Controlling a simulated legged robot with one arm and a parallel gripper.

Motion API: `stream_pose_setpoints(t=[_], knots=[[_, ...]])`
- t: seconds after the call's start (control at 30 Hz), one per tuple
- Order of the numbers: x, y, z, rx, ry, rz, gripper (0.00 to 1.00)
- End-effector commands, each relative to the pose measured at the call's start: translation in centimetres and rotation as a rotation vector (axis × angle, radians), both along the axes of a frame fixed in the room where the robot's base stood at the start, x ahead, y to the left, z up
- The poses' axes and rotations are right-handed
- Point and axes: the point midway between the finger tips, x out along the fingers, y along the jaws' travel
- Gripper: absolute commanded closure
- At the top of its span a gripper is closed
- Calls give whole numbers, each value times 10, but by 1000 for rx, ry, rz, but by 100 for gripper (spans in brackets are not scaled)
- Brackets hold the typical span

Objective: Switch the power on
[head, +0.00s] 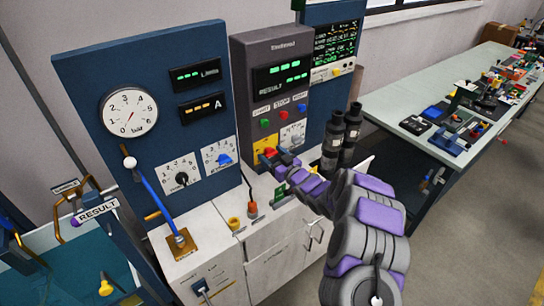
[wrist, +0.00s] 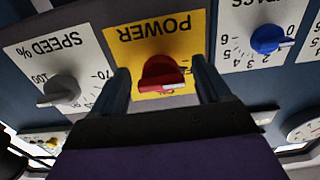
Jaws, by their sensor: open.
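The power switch is a red knob (wrist: 160,72) on a yellow plate (wrist: 135,48) marked POWER, upside down in the wrist view. The knob's bar lies roughly crosswise in that view. My gripper (wrist: 160,80) is open, with one dark finger on each side of the knob. I see gaps between the fingers and the knob, and I cannot tell whether either touches it. In the head view, the yellow plate (head: 262,146) is low on the grey middle panel, and my gripper (head: 270,157) covers part of it and most of the knob.
A grey speed knob (wrist: 58,92) and a blue bypass knob (wrist: 268,38) flank the power plate in the wrist view. Green, red and blue buttons (head: 265,123) sit above it in the head view. Black cylinders (head: 333,142) stand close to the right of my gripper.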

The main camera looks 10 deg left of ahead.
Motion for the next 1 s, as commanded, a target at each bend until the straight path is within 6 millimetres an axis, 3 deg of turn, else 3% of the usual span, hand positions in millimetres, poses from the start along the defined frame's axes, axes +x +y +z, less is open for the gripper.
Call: stream_pose_setpoints(t=[0.33,0.9,1.0], knots=[[2,3,0,1,1,1,23],[2,3,0,1,1,0,77],[2,3,0,1,2,0,79]])
